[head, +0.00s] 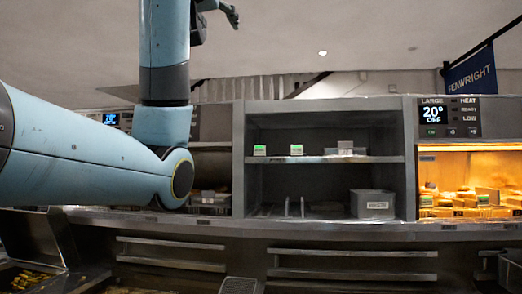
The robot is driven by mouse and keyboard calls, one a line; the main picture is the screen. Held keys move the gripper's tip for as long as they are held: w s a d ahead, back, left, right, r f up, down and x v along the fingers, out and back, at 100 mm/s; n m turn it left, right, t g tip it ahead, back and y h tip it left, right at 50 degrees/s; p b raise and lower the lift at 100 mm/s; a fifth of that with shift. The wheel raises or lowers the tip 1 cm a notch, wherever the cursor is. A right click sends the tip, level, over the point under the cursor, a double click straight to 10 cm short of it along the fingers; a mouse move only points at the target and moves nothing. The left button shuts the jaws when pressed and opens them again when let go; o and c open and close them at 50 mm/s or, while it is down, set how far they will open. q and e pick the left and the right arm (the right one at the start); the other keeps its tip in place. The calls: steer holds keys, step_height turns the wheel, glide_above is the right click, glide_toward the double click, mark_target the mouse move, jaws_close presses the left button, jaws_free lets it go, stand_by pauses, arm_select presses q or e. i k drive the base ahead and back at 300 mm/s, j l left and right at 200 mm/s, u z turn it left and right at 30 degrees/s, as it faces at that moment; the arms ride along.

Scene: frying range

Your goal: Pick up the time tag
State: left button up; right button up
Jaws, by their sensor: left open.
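Two small pale tags with green tops, which look like time tags, stand on the upper shelf of the middle grey cabinet: the left tag (259,150) and the right tag (296,150). I cannot read any marking on them. My left gripper (233,15) is small and dark at the top edge, high above the cabinet and well apart from the tags. It is open, and I see nothing held in it. My left arm covers the area left of the cabinet. My right gripper is out of view.
A labelled grey bin (373,204) stands in the lower compartment, beside thin upright dividers. A small grey block (345,148) sits at the upper shelf's right. A lit warming cabinet (470,147) holds food at right. Drawer handles (350,275) run below the counter.

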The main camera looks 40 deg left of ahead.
mark_target(259, 150)
steer(key=i+j, duration=1)
steer(key=i, duration=0.2)
